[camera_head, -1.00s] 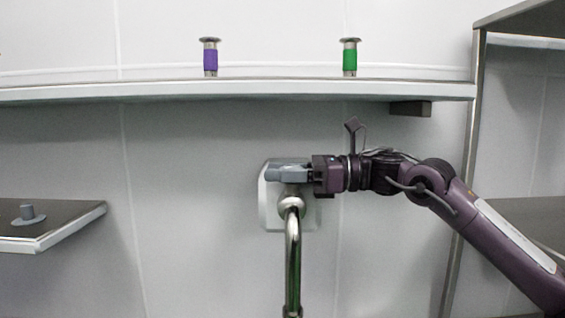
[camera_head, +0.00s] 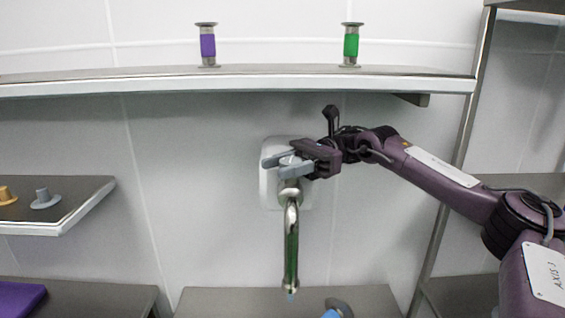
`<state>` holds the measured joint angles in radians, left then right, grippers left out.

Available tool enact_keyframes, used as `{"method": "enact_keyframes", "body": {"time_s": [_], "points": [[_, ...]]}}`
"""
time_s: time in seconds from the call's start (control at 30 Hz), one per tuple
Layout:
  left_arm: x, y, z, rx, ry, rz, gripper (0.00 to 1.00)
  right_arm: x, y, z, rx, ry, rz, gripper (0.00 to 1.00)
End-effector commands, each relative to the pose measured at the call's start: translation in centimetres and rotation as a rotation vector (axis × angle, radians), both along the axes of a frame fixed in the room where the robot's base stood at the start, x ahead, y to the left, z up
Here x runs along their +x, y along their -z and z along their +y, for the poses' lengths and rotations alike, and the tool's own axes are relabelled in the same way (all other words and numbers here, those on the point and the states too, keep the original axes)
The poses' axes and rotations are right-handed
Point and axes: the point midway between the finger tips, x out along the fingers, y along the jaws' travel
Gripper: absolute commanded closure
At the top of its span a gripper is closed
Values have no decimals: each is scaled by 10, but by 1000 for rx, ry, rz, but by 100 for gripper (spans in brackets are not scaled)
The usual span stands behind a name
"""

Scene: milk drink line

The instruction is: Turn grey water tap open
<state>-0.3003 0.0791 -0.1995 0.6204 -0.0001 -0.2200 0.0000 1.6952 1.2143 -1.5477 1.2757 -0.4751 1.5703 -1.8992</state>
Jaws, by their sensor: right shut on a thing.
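The water tap has a shiny metal spout (camera_head: 291,235) that curves down from a pale wall plate (camera_head: 268,190). A small pale blue spot shows at the spout's mouth; I cannot tell whether it is water. My right gripper (camera_head: 281,163) is at the top of the tap, coming in from the right. Its two grey fingers are turned at a slant and are shut on the tap's grey handle, which they mostly hide. My left gripper is out of view.
A shelf (camera_head: 240,85) above the tap bears a purple-banded piece (camera_head: 207,46) and a green-banded piece (camera_head: 350,46). A left shelf (camera_head: 80,205) holds a grey knob (camera_head: 45,200) and a yellow one (camera_head: 6,195). A grey and blue object (camera_head: 338,309) lies low, right of the spout.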

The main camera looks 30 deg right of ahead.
Motion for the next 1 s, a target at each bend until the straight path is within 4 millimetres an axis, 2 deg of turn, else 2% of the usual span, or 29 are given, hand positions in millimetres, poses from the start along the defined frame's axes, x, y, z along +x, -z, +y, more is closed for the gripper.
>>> {"method": "enact_keyframes", "body": {"time_s": [0.4, 1.0], "points": [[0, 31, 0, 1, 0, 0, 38, -2, 2, 0, 1, -153, -5, 82], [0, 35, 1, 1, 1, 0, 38, -4, -1, 0, 2, -190, -3, 82]]}}
